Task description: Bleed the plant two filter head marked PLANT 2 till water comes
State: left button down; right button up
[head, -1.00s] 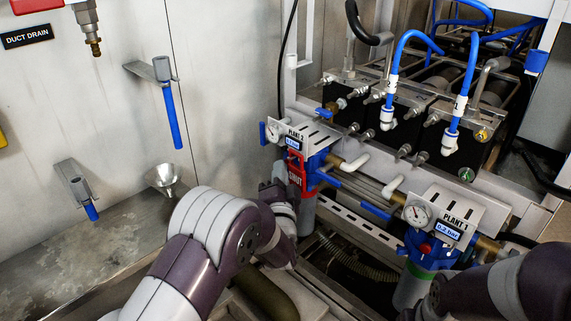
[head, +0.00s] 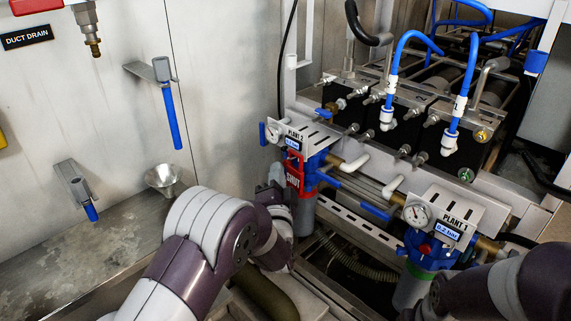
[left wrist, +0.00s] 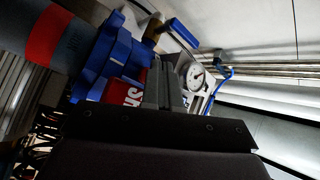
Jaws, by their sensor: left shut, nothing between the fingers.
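The PLANT 2 filter head (head: 316,162) is blue, with a grey housing below it and a plate marked PLANT 2 (head: 297,136) on top. A round gauge (head: 273,132) sits at the plate's left, and a red tag (head: 294,172) with white lettering hangs on the head's front. My left gripper (head: 268,187) is just left of the head, largely hidden behind my own wrist. In the left wrist view its shut fingers (left wrist: 165,85) lie close beside the blue head (left wrist: 112,58) and red tag (left wrist: 134,92); contact cannot be told. The gauge (left wrist: 196,76) shows beyond them. My right gripper is out of view.
The PLANT 1 filter head (head: 430,248) with its gauge stands to the right. Pipes and black units (head: 410,115) crowd behind the heads.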

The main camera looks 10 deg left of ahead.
pick_arm(q)
jog(key=shift+s+a, duration=0.25)
jog(key=shift+s, duration=0.1)
jog(key=s+a, duration=0.1)
jog(key=s, duration=0.1)
jog(key=s+a, duration=0.2)
jog(key=shift+p, duration=0.35)
